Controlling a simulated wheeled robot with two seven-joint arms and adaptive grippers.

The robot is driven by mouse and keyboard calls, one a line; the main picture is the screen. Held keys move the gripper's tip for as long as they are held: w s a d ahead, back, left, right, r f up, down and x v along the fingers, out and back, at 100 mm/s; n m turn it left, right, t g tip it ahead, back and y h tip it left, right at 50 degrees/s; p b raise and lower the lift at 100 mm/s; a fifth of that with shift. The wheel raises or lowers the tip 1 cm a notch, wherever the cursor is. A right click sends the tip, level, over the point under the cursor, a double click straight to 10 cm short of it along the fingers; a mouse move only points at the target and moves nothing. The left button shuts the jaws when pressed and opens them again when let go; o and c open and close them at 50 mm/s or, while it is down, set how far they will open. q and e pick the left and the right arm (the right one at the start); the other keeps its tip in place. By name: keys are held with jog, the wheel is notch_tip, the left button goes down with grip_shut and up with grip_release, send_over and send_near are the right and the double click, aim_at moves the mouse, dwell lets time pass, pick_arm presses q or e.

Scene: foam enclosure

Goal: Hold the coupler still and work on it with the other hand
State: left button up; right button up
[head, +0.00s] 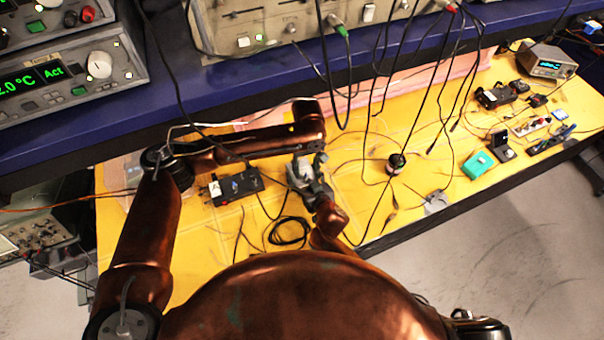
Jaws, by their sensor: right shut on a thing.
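A small pale grey piece, seemingly the coupler (301,171), is above the yellow bench top (205,240), left of its middle. My right gripper (312,184), on the arm rising from below, is shut on it. My left arm comes in from the left and reaches across above the bench. Its gripper (319,158) is close to the far side of the coupler, and its fingers are too small and overlapped to read. I cannot tell whether it touches the coupler. The coupler's lower side is hidden by my grippers.
A black box (236,187) and coiled black cable (289,231) lie beside my grippers. A dark round piece (395,163) stands to the right, among hanging cables. A teal box (478,164) and a meter (547,61) are farther right. The blue shelf (240,85) overhangs the back.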

aim_at(306, 175)
pick_arm(q)
jog(key=shift+f, duration=1.95)
jog(key=shift+c, duration=0.3)
grip_shut()
jog(key=m, duration=0.3)
jog(key=shift+m, duration=0.3)
jog(key=m, duration=0.3)
jog(key=shift+m, duration=0.3)
grip_release()
